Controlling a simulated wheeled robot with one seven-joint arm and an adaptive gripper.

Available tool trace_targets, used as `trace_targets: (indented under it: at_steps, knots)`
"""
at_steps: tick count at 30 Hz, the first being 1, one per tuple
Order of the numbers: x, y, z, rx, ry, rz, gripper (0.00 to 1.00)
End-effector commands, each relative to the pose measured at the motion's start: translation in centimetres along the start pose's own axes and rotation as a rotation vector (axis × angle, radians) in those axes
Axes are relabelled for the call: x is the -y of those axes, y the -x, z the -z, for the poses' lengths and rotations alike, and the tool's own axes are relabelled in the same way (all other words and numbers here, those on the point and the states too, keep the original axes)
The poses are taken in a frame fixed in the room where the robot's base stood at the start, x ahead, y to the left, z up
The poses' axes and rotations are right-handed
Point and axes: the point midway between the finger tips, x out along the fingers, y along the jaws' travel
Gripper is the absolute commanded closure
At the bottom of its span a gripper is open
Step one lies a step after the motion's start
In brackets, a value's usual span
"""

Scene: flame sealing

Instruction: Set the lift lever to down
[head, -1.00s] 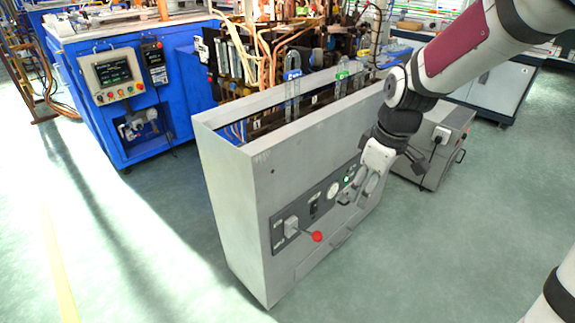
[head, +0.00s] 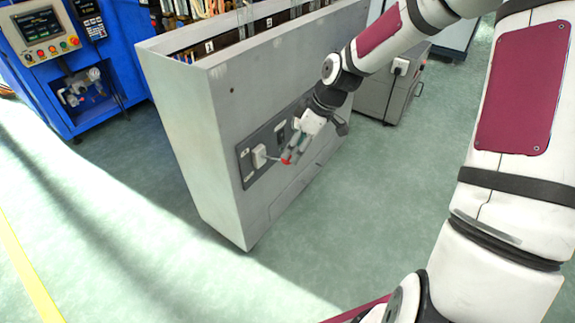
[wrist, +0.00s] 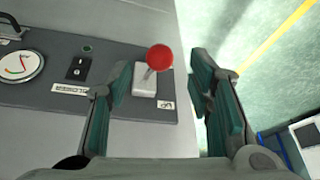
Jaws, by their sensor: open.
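The lift lever is a thin rod with a red ball knob (head: 287,160) that sticks out from a light base (head: 259,156) on the dark panel of the grey cabinet. In the wrist view the red knob (wrist: 159,57) shows in the gap between my fingers, with the white lever base (wrist: 144,82) behind it. My gripper (head: 294,153) is at the knob in the head view, and its open fingers (wrist: 160,72) lie left and right of the knob in the wrist view. No finger visibly touches it.
The panel also holds a round gauge (wrist: 20,64), a black switch (wrist: 77,68) and a small green light (wrist: 87,49). A blue machine (head: 75,85) stands at the back left, and a smaller grey cabinet (head: 390,88) at the back right. The floor in front is open.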

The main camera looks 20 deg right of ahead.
Motion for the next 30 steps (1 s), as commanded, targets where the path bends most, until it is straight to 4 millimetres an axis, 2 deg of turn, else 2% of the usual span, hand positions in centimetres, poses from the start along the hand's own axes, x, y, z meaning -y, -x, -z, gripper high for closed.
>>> trace_targets:
  at_steps: [1, 3, 9, 15, 23, 29, 30]
  knots:
    - [0.1, -1.4, -0.1, 0.0, 0.002, 0.002, 0.53]
    - [0.1, -2.7, -0.1, 0.0, 0.001, 0.002, 0.53]
    - [0.0, -5.2, 0.0, 0.0, 0.0, 0.0, 0.53]
    - [0.0, -6.2, 0.0, 0.0, -0.001, -0.001, 0.53]
    - [0.0, -6.2, 0.0, 0.0, -0.002, -0.001, 0.53]
    - [0.0, -6.2, 0.0, 0.0, -0.001, -0.001, 0.96]
    - [0.0, -6.2, 0.0, 0.0, -0.001, -0.001, 1.0]
